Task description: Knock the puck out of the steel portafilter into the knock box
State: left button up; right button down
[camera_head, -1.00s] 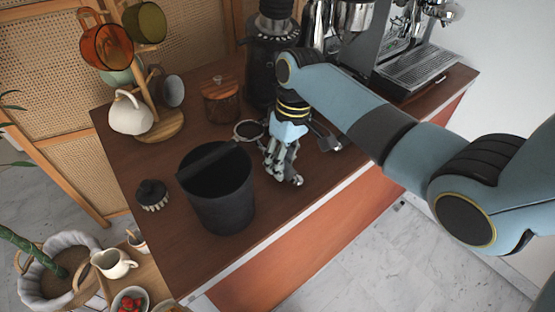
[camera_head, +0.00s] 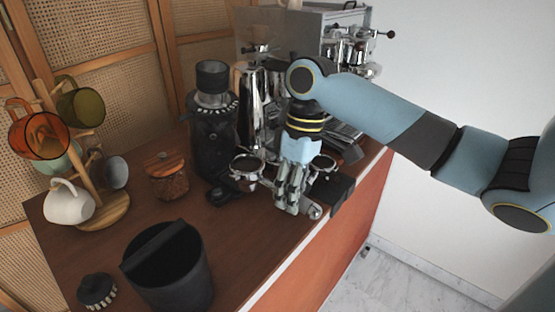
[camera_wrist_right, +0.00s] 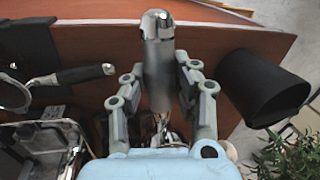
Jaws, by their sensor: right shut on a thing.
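My right gripper (camera_head: 290,205) is shut on the handle of the steel portafilter. The basket (camera_head: 247,167) shows left of and behind the gripper, dark inside; I cannot tell if a puck is in it. The handle's end (camera_head: 315,212) sticks out on the front right. In the wrist view the steel handle (camera_wrist_right: 159,65) runs between the two fingers (camera_wrist_right: 158,95), and the head is mostly hidden. The black knock box (camera_head: 185,285), with a bar across its top, stands left and in front, apart from the gripper; it also shows in the wrist view (camera_wrist_right: 255,90). My left gripper is out of view.
A second portafilter (camera_head: 323,164) sits close right of the gripper by a black block (camera_head: 336,190). The counter between the gripper and knock box is clear.

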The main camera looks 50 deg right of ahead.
jog(key=shift+r+y, duration=0.1)
jog(key=shift+y, duration=0.4)
jog(key=a+r+y+b, duration=0.1)
jog(key=a+r+y, duration=0.25)
jog(key=a, duration=0.35)
jog(key=s+a+r+g+y+b, duration=0.1)
jog(key=a+r+y+b, duration=0.1)
jog(key=a+y, duration=0.35)
jog(key=a+r+y+b, duration=0.1)
jog(key=a+r+y, duration=0.15)
jog(key=a, duration=0.55)
notch_tip(320, 180, up, 8)
jog(key=s+a+g+y+b, duration=0.1)
jog(key=s+a+y+b, duration=0.15)
jog(key=y+b, duration=0.75)
notch_tip(320, 180, down, 10)
jog(key=y+b, duration=0.2)
jog(key=b, duration=0.2)
jog(key=shift+m, duration=0.4)
jog(key=r+p, duration=0.2)
jog(key=r, duration=0.3)
jog(key=shift+w+a+p, duration=0.2)
jog(key=shift+w+p, duration=0.2)
